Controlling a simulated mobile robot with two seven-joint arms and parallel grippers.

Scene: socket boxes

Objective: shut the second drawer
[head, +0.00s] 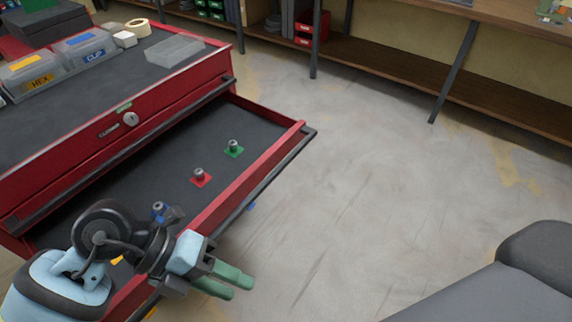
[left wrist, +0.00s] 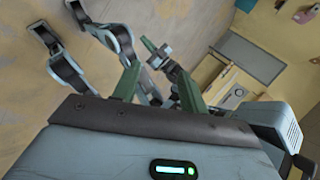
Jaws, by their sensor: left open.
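The red tool cabinet (head: 70,143) stands at the left in the head view. A drawer below its lock panel is pulled out, and its red front (head: 245,178) with a dark edge rail faces right. On its dark liner sit a socket on a green square (head: 233,148), a socket on a red square (head: 200,176) and a blue-marked socket (head: 160,210). My left gripper (head: 240,288), open and empty, is outside the drawer front near its near end; contact cannot be told. Its green fingers (left wrist: 160,78) stand apart in the left wrist view.
A wooden shelf (head: 390,65) runs along the back. The floor right of the drawer is clear.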

